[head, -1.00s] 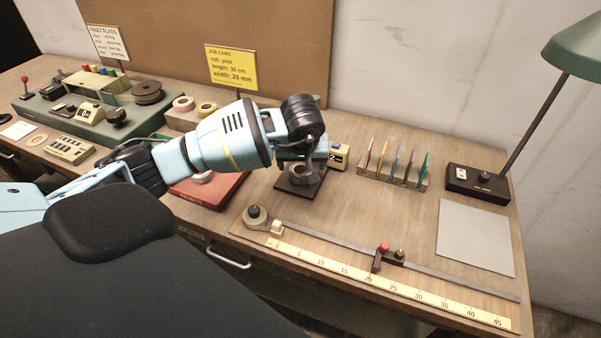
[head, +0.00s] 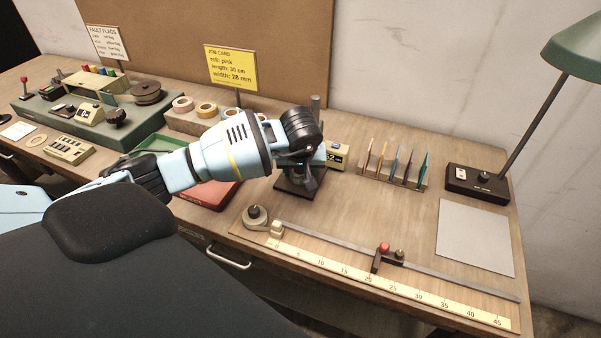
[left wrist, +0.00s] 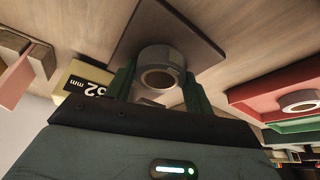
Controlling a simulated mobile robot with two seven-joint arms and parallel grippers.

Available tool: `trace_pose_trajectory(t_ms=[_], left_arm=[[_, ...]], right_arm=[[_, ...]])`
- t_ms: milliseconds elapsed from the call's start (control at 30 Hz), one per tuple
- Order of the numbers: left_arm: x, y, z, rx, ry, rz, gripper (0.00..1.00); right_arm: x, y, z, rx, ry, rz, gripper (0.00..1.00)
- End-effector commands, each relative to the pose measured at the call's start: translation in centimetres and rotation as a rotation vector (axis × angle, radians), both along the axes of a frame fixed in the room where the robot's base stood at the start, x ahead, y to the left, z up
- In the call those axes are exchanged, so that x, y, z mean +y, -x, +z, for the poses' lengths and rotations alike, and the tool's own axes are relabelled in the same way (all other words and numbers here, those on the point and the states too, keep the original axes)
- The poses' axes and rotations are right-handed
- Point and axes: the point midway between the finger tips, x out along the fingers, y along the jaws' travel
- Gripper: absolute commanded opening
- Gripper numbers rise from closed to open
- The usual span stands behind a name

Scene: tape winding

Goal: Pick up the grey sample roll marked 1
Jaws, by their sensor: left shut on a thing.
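My left gripper (head: 306,172) is over the dark square plate (head: 286,187) of a small stand in mid-table. In the left wrist view its two dark green fingers (left wrist: 160,88) are shut on a grey roll (left wrist: 158,58), one on each side. The roll is a short ring with an open core, right at the dark plate (left wrist: 196,28); I cannot tell if it touches the plate. No number shows on it. In the head view my gripper mostly hides the roll. My right gripper is not in view.
Another roll (left wrist: 300,101) lies in the red tray (left wrist: 262,97), beside a green tray (head: 160,143). A small yellow readout box (head: 338,157) stands close to the stand. Beyond are a rack of thin coloured cards (head: 394,172) and a lamp base (head: 478,184). A ruler (head: 380,285) runs along the front.

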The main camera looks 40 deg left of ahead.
Motion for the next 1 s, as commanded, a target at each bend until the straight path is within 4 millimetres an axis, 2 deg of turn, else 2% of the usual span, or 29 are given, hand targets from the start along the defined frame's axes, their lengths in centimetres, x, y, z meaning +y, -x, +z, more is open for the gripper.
trace_pose_trajectory(t_ms=[233,400,567,900,1000], left_arm=[[0.0,0.0,0.3,-0.001,0.000,0.001,0.28],[0.0,0.0,1.3,0.000,-0.001,0.000,0.28],[-1.3,1.8,1.2,0.001,-0.001,-0.003,0.28],[-5.0,6.8,1.1,0.001,0.000,-0.004,0.28],[-4.7,6.3,4.1,-0.008,-0.001,0.000,0.28]], right_arm=[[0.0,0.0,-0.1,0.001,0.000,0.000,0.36],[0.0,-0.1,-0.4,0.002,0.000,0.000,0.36],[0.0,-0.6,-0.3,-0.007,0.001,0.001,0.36],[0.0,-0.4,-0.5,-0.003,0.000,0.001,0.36],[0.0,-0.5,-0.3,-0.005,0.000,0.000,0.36]])
